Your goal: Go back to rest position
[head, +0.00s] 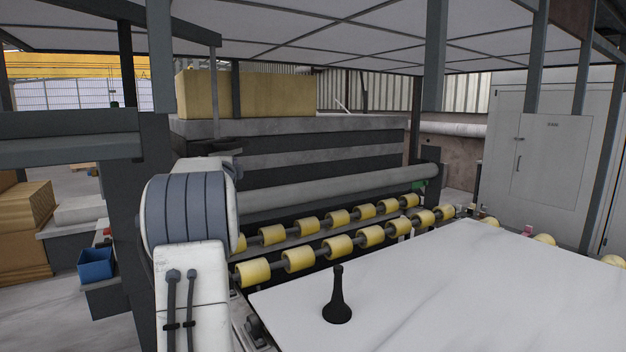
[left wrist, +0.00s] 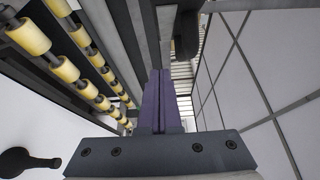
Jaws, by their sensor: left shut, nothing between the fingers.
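My left gripper (left wrist: 160,76) shows in the left wrist view with its two purple fingers pressed together, with nothing between them. In the head view my left arm rises at the left, in front of the rollers, and mostly hides its own gripper. A black flared-base tool with a slim upright handle (head: 338,298) stands on the white stone slab (head: 455,290). The tool also shows at the lower left of the left wrist view (left wrist: 27,162), apart from the gripper. My right gripper is not in view.
Rows of yellow rollers (head: 371,236) run behind the slab, below a long grey cylinder (head: 340,184). A dark frame post (head: 160,90) stands near my left arm. A blue bin (head: 96,264) is at the left and a grey cabinet (head: 545,150) at the right. Most of the slab is clear.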

